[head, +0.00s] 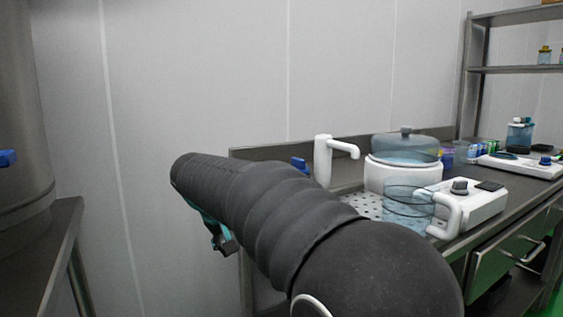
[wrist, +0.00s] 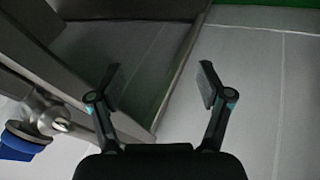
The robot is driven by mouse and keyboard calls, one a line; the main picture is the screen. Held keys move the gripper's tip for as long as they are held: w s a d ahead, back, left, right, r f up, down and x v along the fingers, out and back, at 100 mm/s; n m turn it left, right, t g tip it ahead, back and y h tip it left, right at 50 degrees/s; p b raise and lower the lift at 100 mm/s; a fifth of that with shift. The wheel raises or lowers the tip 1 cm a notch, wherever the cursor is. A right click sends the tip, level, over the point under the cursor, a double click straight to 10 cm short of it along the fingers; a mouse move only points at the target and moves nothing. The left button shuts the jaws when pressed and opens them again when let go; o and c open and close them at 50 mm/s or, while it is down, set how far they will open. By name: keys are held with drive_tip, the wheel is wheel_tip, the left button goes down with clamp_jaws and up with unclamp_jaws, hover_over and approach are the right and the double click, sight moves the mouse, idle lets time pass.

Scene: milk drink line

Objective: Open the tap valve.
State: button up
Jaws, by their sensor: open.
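A metal tap with a blue handle (wrist: 22,142) shows at the left edge of the wrist view, beside a slanted grey edge. In the head view, one blue handle (head: 7,158) juts in at the left edge, in front of a big grey tank. Another blue piece (head: 299,164) shows just above my arm, left of the white spout; the arm hides what is below it. I cannot tell which of these the wrist view shows. My gripper (wrist: 160,86) is open and empty, with the tap left of its fingers. In the head view my gripper (head: 222,237) is mostly hidden behind my arm.
The big grey tank (head: 22,105) stands on a metal stand (head: 67,222) at the left. The right counter (head: 457,243) holds a white spout (head: 323,161), a lidded pot (head: 405,150), a clear jug (head: 398,215) and a white device (head: 486,208). Wall lies between stand and counter.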

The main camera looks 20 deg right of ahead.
sight(297, 159)
drive_tip(key=w+d+r+m+h, duration=0.1)
drive_tip(key=w+r+m+h, duration=0.4)
drive_tip(key=w+r+m, duration=0.5)
drive_tip(key=s+d+r+m+g+h, duration=0.1)
drive_tip(key=s+d+r+m+h, duration=0.15)
drive_tip(key=r, duration=0.25)
drive_tip(key=s+d+r+m+g+h, duration=0.1)
drive_tip(key=s+d+r+m, duration=0.1)
drive_tip(key=s+r+m, duration=0.3)
drive_tip(key=shift+n, duration=0.65)
drive_tip(key=x, duration=0.4)
drive_tip(key=w+b+x, duration=0.1)
drive_tip(key=x, duration=0.3)
drive_tip(key=w+x, duration=0.1)
drive_tip(key=x, duration=0.3)
drive_tip(key=shift+w+d+r+b, duration=0.15)
drive_tip(key=shift+w+d+b, duration=0.15)
drive_tip(key=shift+b, duration=0.1)
drive_tip(key=c, duration=1.2)
